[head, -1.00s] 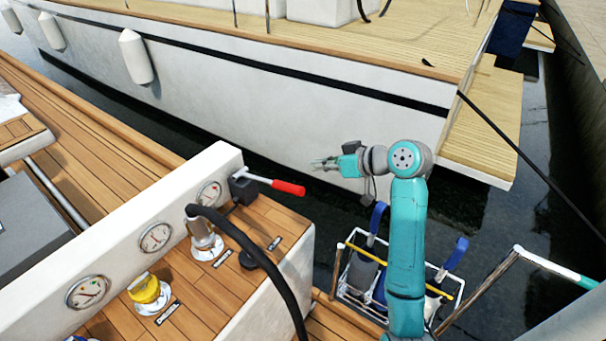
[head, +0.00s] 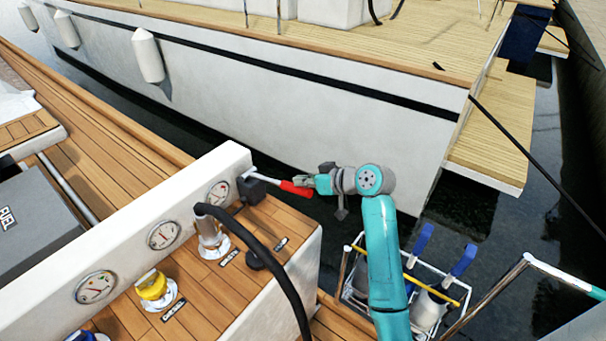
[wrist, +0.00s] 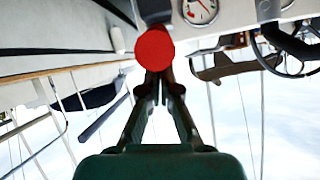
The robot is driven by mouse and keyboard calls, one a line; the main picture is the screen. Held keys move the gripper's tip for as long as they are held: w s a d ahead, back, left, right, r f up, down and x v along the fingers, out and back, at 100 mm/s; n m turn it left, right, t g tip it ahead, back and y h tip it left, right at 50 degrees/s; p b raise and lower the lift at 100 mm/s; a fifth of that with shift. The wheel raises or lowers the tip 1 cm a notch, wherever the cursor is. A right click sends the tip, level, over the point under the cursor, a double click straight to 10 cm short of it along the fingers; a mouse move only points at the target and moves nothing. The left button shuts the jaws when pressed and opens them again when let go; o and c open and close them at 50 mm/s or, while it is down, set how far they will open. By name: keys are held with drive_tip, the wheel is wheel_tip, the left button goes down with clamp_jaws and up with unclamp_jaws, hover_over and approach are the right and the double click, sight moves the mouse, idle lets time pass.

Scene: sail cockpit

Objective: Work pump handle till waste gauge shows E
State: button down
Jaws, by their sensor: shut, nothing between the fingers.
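The pump handle (head: 297,188) has a red grip on a metal rod. It sticks out to the right from a dark block (head: 252,187) at the far end of the console. My gripper (head: 303,181) is shut and empty, with its fingertips right by the grip's free end. In the wrist view the round red grip end (wrist: 154,50) covers the tips of my gripper (wrist: 156,75); I cannot tell whether they touch. The gauge nearest the handle (head: 218,193) has a white face; it also shows in the wrist view (wrist: 199,11). Its needle and letters are too small to read surely.
Two more gauges (head: 163,235) (head: 95,287) sit along the white panel. A black hose (head: 285,280) runs from a metal fitting (head: 210,236). A yellow cap (head: 153,287) is nearer. A wire basket (head: 352,292) stands below my arm. Open water separates the neighbouring white boat (head: 300,110).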

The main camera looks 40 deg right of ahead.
idle(0.3)
drive_tip(key=f, duration=0.3)
drive_tip(key=s+f+t, duration=0.1)
drive_tip(key=f, duration=0.3)
drive_tip(key=f+t, duration=0.1)
drive_tip(key=f, duration=0.2)
drive_tip(key=shift+s+d+f+y, duration=0.2)
drive_tip(key=shift+s+f+y, duration=0.05)
drive_tip(key=shift+s+y, duration=0.15)
drive_tip(key=shift+f, duration=0.45)
drive_tip(key=shift+s, duration=0.1)
drive_tip(key=r+v, duration=0.1)
drive_tip(key=v, duration=1.1)
drive_tip(key=shift+t, duration=0.3)
idle(0.3)
